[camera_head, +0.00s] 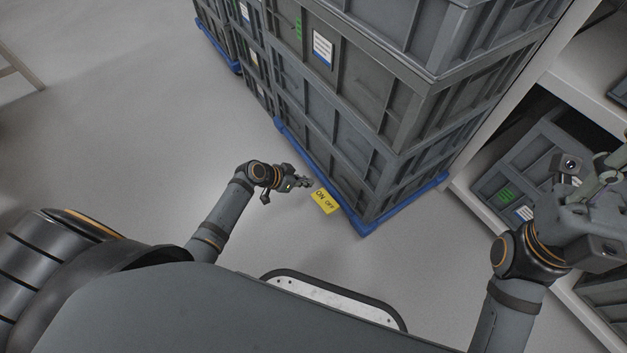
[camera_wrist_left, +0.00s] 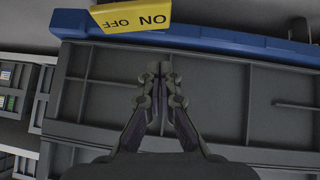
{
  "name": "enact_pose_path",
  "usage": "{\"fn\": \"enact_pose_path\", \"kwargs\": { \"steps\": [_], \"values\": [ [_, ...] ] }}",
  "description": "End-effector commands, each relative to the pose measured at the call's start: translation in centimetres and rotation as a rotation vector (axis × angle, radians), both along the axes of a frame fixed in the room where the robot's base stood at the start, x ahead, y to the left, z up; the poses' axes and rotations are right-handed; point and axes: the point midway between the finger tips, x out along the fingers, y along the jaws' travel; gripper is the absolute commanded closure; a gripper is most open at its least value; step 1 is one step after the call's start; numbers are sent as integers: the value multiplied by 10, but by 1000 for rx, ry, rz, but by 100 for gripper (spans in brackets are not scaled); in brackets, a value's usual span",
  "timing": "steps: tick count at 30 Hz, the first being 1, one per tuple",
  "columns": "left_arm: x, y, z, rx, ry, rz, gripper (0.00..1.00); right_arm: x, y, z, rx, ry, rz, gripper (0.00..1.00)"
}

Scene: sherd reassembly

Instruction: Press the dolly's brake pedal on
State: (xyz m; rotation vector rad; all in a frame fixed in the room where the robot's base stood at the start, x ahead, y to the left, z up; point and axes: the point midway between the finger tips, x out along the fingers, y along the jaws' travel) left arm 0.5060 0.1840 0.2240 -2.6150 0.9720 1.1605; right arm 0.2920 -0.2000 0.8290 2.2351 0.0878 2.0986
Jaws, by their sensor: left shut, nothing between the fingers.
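The yellow brake pedal (camera_head: 325,201), marked ON and OFF, sticks out from the low blue dolly (camera_head: 347,212) under a stack of grey crates. My left gripper (camera_head: 308,183) is shut and empty, close beside the pedal on its left in the head view. In the left wrist view the shut fingertips (camera_wrist_left: 160,68) show against a grey crate wall, with the pedal (camera_wrist_left: 130,14) and the blue dolly edge (camera_wrist_left: 215,38) at the top. I see no contact with the pedal. My right gripper (camera_head: 605,180) is at the right edge, partly cut off, its fingers unclear.
The stacked grey crates (camera_head: 330,105) rise beside my left gripper. More crates on another blue dolly (camera_head: 232,66) stand behind. A shelf (camera_head: 480,208) with grey crates stands on the right, near my right arm. The grey floor (camera_head: 130,110) on the left is clear.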

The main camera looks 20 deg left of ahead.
Motion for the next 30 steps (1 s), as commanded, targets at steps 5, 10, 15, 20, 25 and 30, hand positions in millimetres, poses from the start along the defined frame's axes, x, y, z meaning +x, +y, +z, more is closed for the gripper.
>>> {"fn": "enact_pose_path", "kwargs": {
  "steps": [5,10,15,20,25,30],
  "values": [
    [-17,20,27,3,2,0,100,1,1,20,-7,6,14,60],
    [-24,28,36,1,1,0,100,1,1,25,-10,9,21,60],
    [-25,29,37,-1,0,-1,100,2,2,24,-15,12,25,60],
    [-25,29,37,-1,-1,0,100,2,2,23,-16,13,25,60],
    [-25,29,37,-1,-1,0,100,2,2,23,-16,12,24,60],
    [-24,28,42,5,-14,13,100,7,0,23,-2,40,19,60]
  ]
}}
